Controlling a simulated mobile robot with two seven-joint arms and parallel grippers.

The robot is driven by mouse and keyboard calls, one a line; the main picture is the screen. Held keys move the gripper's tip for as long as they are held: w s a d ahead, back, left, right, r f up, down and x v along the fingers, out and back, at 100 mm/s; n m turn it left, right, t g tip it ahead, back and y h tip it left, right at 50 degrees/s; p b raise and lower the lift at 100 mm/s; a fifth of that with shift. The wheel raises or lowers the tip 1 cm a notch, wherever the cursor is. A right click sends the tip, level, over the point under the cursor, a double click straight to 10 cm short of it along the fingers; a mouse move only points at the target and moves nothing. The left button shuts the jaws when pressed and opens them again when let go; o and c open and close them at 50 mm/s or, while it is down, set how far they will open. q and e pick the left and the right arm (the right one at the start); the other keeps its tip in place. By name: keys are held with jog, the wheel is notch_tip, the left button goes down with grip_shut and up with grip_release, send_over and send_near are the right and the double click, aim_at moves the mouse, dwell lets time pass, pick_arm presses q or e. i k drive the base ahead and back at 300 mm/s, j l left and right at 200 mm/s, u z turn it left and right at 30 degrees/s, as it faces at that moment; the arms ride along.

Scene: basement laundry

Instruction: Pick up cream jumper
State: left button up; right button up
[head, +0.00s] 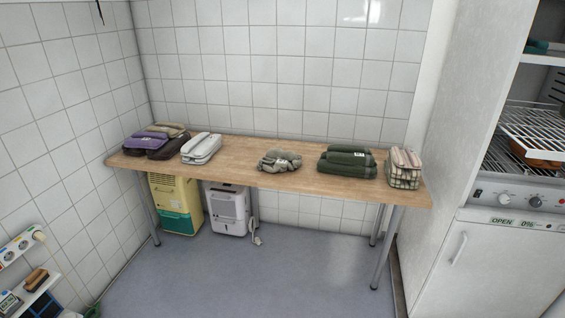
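A crumpled grey-beige garment (280,161) lies near the table's middle; I cannot tell for sure which of the two is the jumper. Neither of my grippers is in view, and nothing covers the off-white garment.
Purple and brown folded clothes (153,140) lie at the table's left end. Dark green folded clothes (347,161) and a plaid bundle (404,168) lie on the right. A yellow-green machine (175,203) and a white dehumidifier-like unit (227,208) stand beneath. The floor (250,283) in front is clear.

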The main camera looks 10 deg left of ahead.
aim_at(277, 160)
jog(key=i+j+z, duration=0.1)
jog(key=i, duration=0.45)
jog(key=i+j+z, duration=0.1)
jog(key=i+j, duration=0.3)
jog(key=i+j+z, duration=0.1)
jog(key=i+j, duration=0.2)
jog(key=i, duration=0.3)
jog(key=i+j+z, duration=0.1)
jog(key=i+j, duration=0.25)
jog(key=i, duration=0.15)
